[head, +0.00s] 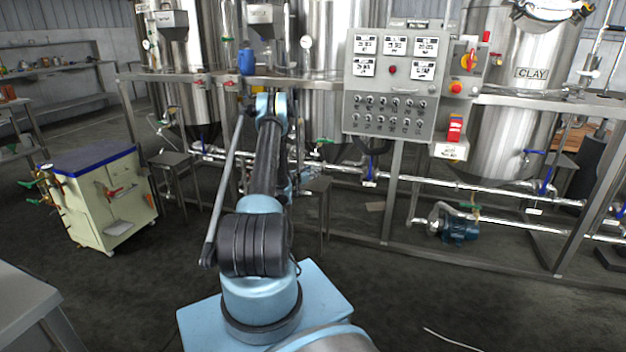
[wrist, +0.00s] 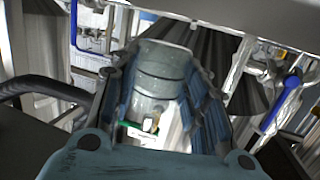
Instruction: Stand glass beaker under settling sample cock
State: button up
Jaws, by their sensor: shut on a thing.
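In the wrist view my gripper (wrist: 168,92) is shut on a clear, greyish glass beaker (wrist: 162,68), which lies between the two blue ribbed fingers. Whether the beaker holds anything cannot be told. Beyond it, low between the fingers, a small brass fitting with a green handle (wrist: 138,135) shows in front of pale metal. In the head view my arm reaches toward the pipework under the tanks, and the gripper and beaker are mostly hidden behind it. A green-handled cock (head: 324,141) shows just right of the arm; I cannot read which cock is the settling one.
A small metal stand (head: 318,187) is right of my arm, and another (head: 172,160) is to its left. A control panel (head: 393,85) hangs above the pipes. A blue-topped cart (head: 98,190) stands at left, a blue pump (head: 459,229) at right. The floor between is mostly clear.

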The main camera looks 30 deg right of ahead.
jog(key=shift+w+d, duration=0.1)
jog(key=shift+d, duration=0.15)
jog(key=shift+w+d+f, duration=0.15)
jog(key=shift+f, duration=0.75)
jog(key=shift+w+d+f, duration=0.1)
jog(key=shift+f, duration=0.75)
jog(key=o, duration=1.3)
jog(key=shift+f, duration=0.1)
